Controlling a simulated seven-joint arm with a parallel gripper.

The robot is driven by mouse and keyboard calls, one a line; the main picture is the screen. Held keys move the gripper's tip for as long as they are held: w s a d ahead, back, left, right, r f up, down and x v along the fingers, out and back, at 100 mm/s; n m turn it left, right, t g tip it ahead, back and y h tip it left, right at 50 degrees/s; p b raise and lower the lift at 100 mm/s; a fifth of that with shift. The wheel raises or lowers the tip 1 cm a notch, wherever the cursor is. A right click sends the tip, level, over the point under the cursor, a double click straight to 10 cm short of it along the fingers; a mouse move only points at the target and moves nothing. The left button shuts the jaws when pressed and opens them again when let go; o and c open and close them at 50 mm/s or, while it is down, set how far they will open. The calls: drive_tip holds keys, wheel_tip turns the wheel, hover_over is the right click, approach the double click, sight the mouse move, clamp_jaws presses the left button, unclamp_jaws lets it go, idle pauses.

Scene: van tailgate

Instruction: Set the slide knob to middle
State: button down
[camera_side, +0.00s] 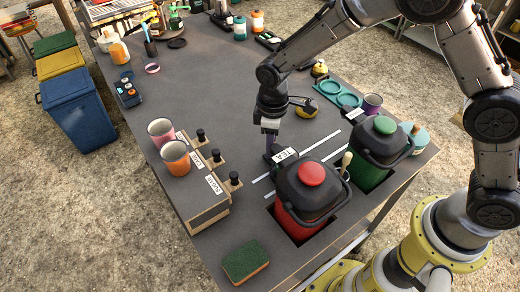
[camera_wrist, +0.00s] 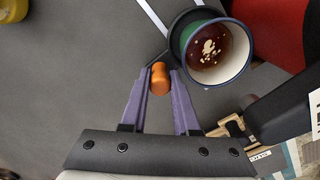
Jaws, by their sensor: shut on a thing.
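The orange slide knob (camera_wrist: 160,78) is a small rounded piece in the wrist view, between the tips of my gripper's two purple fingers (camera_wrist: 162,74). The fingers are closed on its sides. Just beyond it, to the upper right, is a dark-rimmed mug (camera_wrist: 240,55) with brown liquid and pale bits inside, on a dark round holder beside the knob. In the side view my gripper (camera_side: 269,150) points down at the table, left of the TEA label (camera_side: 286,153). The knob is hidden there, and the slide's end positions cannot be made out.
A black-lidded red dispenser (camera_side: 318,208) and a green one (camera_side: 370,172) stand close on the right. White strips (camera_side: 322,143) lie on the table (camera_side: 215,90) near my gripper. An orange mug (camera_side: 176,158) and wooden block with black knobs (camera_side: 205,197) stand left.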

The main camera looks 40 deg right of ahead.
drive_tip(key=d, duration=0.7)
drive_tip(key=shift+d, duration=0.2)
drive_tip(key=c, duration=0.7)
unclamp_jaws()
drive_tip(key=shift+o, duration=0.2)
drive_tip(key=shift+r, duration=0.1)
wheel_tip(320, 180, up, 14)
